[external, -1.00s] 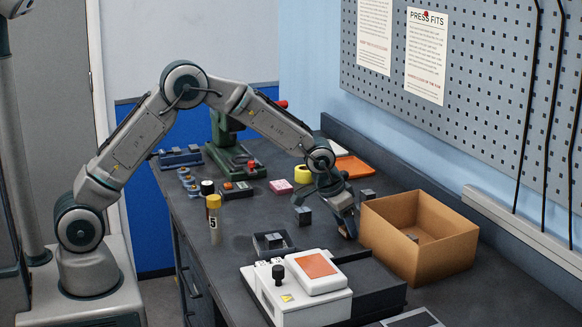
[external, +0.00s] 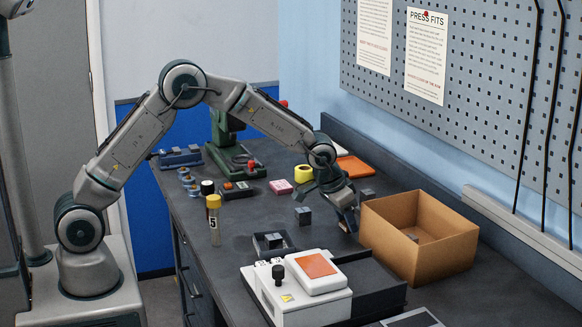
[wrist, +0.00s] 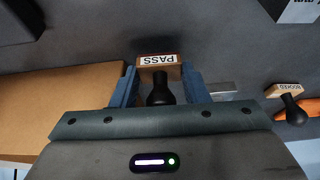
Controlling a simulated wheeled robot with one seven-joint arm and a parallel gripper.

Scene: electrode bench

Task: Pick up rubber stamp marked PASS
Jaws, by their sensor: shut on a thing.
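The rubber stamp marked PASS (wrist: 157,59) shows in the wrist view, with a light wooden block, a white PASS label and a black handle. My gripper (wrist: 159,74) has its two blue fingers on either side of the stamp and is shut on it. In the external view my gripper (external: 346,217) points down over the bench just left of the cardboard box. The stamp is hard to make out there, mostly hidden by the fingers. I cannot tell clearly how far it is above the bench.
The open cardboard box (external: 390,240) stands close to the right of my gripper. A second stamp (wrist: 287,91) lies to the right in the wrist view. Bare bench lies left of my gripper.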

